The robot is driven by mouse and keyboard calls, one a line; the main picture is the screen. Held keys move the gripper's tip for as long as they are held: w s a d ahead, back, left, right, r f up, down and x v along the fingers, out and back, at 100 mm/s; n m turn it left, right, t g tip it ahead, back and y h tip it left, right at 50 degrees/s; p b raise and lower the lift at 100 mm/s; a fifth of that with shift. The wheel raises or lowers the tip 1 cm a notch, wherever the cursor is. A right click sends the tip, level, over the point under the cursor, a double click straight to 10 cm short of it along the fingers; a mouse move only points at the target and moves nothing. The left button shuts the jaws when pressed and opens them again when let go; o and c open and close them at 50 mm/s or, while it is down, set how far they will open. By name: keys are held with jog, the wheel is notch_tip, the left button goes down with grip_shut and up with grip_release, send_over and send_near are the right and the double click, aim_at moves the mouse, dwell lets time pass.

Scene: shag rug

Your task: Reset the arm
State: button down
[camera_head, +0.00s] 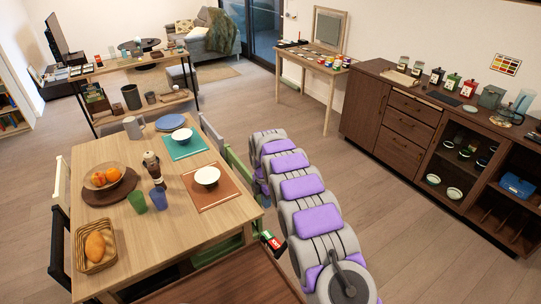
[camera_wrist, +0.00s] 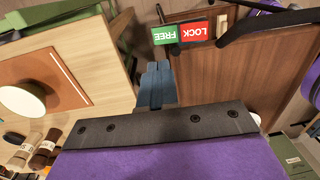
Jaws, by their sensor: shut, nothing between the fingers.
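My gripper (camera_wrist: 157,66) shows in the wrist view as two blue fingers beyond a dark plate. The fingers are together with nothing between them. They point toward a brown wooden panel and a red and green "LOCK / FREE" label (camera_wrist: 180,33). I cannot tell whether they touch anything. In the head view, my grey and purple arm (camera_head: 312,205) runs from the bottom edge up past the right side of the dining table. The gripper fingers cannot be made out in that view.
The dining table (camera_head: 128,215) holds a fruit bowl (camera_head: 103,177), a bread basket (camera_head: 96,246), cups and two place settings. A brown wooden top (camera_head: 235,280) lies at the bottom. A dark sideboard (camera_head: 400,125) stands at the right. The floor (camera_head: 410,220) between is clear.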

jog(key=s+d+r+m, duration=0.6)
jog(key=s+r, duration=0.3)
jog(key=s+d+r+m, duration=0.5)
jog(key=s+r+m, duration=0.1)
jog(key=s+r, duration=0.25)
jog(key=s+d+r+m, duration=0.1)
jog(key=s+d+m, duration=0.2)
jog(key=s, duration=1.3)
jog(key=s+d+r+m+g, duration=0.1)
jog(key=s+d+r+m, duration=0.1)
jog(key=s+m, duration=0.7)
jog(key=s+d, duration=0.1)
jog(key=s, duration=0.7)
jog(key=shift+s+m, duration=0.15)
jog(key=shift+m, duration=0.25)
